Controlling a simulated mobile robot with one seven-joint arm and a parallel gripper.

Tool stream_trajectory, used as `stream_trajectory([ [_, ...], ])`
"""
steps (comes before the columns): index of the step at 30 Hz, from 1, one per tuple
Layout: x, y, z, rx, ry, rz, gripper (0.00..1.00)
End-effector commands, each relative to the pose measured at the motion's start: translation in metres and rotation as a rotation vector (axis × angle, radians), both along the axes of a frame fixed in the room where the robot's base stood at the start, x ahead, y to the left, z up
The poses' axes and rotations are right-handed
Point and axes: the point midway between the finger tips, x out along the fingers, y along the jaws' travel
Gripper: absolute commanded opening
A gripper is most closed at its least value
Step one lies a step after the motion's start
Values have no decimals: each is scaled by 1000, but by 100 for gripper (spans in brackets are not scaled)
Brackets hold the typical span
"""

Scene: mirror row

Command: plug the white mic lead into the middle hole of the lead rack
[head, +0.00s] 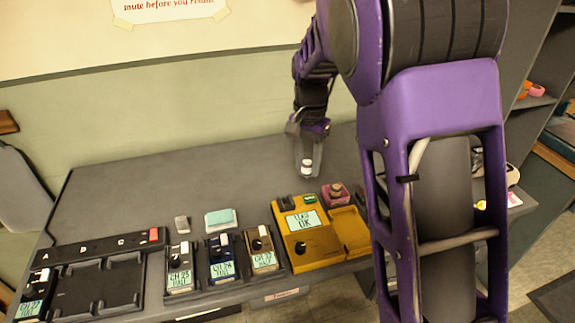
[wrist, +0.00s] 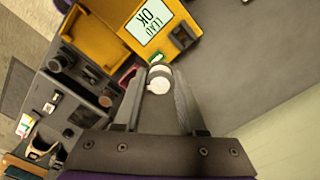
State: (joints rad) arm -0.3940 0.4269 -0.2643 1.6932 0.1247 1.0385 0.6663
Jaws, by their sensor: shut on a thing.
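My gripper (head: 306,166) points down over the table behind the yellow tester. It is shut on a small white cylindrical piece, the white mic lead (head: 307,166). In the wrist view the white mic lead (wrist: 159,79) sits between the two fingertips of my gripper (wrist: 157,88), its round end facing the camera. The yellow tester (head: 299,246) has a lit screen that reads "LEAD OK". I cannot make out the lead rack for sure. A dark unit with black round parts (wrist: 84,82) shows at left in the wrist view; in the head view my arm hides that area.
A pink box (head: 337,194) stands close to the gripper, by the tester. Small packs with screens (head: 221,260) and a black charger tray (head: 98,287) line the front left. The back left of the table (head: 150,190) is clear. Shelves (head: 545,130) stand at right.

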Motion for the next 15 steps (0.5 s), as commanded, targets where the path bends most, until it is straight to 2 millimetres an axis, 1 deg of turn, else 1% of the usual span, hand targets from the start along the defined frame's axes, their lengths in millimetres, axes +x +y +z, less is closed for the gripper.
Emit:
stream_trajectory([
  [1,2,-24,-2,-1,3,-50,0],
  [2,2,-37,-5,-1,4,-78,0],
  [3,2,-54,-9,-1,4,-115,0],
  [6,-1,-95,-18,0,4,-204,0],
  [9,-7,-131,-26,1,3,-285,0],
  [12,-14,-158,-32,2,2,-346,0],
  [15,-19,-176,-37,1,1,-387,0],
])
